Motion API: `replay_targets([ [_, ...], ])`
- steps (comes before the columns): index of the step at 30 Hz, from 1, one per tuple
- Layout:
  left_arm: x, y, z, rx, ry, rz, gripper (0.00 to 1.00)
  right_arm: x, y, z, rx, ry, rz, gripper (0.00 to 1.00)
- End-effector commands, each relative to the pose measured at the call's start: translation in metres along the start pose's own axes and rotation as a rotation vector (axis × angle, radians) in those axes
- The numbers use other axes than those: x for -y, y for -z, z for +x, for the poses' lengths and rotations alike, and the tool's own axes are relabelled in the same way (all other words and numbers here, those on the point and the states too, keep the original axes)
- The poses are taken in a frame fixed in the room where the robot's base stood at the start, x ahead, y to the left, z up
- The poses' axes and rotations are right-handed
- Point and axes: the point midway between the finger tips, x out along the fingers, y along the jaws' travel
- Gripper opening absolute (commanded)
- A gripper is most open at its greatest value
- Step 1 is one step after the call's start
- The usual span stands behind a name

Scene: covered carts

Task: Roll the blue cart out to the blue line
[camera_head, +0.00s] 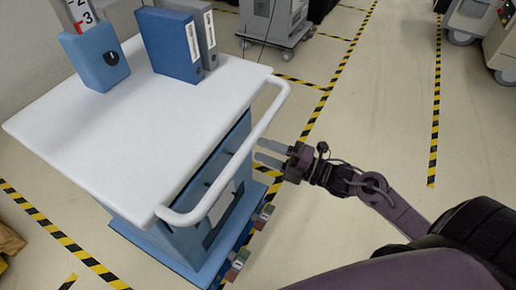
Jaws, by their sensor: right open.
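The blue cart (190,240) stands at the left of the head view, with a white top (150,110) and blue sides. A white bar handle (238,160) runs along its right side. My right gripper (260,151) comes in from the right with its two fingers apart, empty, pointing left at the handle. The fingertips appear close to the bar; I cannot tell whether they touch it. My left gripper is not in view. I see no blue line on the floor here.
On the cart top are a blue binder (168,45), a grey binder (207,38) and a blue box (97,58). Yellow-black tape (330,90) marks the floor. A grey cart (275,22) stands behind; others are at top right.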

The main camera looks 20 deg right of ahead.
Motion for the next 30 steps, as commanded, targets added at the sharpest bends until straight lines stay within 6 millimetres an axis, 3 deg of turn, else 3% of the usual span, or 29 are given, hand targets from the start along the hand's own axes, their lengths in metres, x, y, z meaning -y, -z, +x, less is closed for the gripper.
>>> replay_targets([
  [5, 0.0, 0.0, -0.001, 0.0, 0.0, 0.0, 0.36, -0.017, -0.011, 0.001, -0.205, 0.203, 0.028, 0.45],
  [11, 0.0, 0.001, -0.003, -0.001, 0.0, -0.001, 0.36, -0.022, -0.014, -0.001, -0.27, 0.32, 0.056, 0.45],
  [22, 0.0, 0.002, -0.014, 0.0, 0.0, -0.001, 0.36, -0.006, 0.002, 0.05, -0.269, 0.316, 0.057, 0.45],
  [30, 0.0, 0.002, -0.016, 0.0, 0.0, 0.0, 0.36, 0.001, 0.007, 0.065, -0.269, 0.319, 0.055, 0.45],
])
